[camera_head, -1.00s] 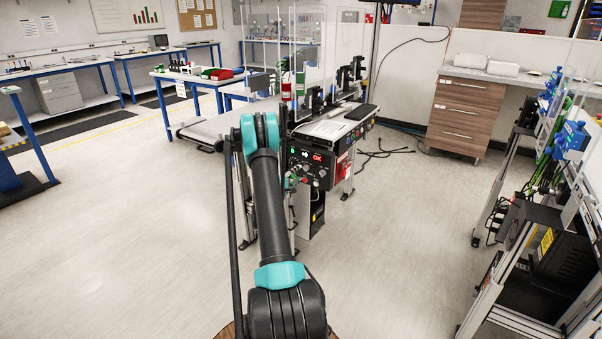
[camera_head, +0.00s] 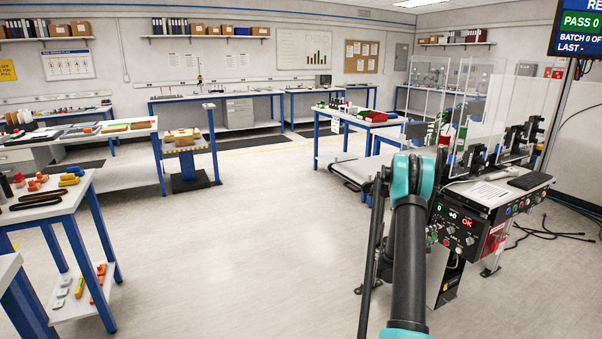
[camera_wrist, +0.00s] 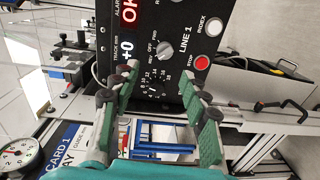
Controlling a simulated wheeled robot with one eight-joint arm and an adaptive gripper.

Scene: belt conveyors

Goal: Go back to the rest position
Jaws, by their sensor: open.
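My gripper (camera_wrist: 158,118) shows in the wrist view with its two green-padded fingers spread apart and nothing between them. It points at the black control panel (camera_wrist: 165,50) of the conveyor station, marked LINE 1, with a dial, a red stop button (camera_wrist: 202,62) and a lit red OK readout. I cannot tell the exact gap between fingers and panel. In the head view my arm reaches forward to the same control panel (camera_head: 462,228), and its end is hidden behind the teal joint.
The conveyor belt (camera_head: 358,169) and clear guard panels stand around the station. Black cables (camera_head: 560,235) lie on the floor at right. A table with tools (camera_head: 45,215) is at left, and a small stand with a box (camera_head: 183,136) is farther back. The middle floor is open.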

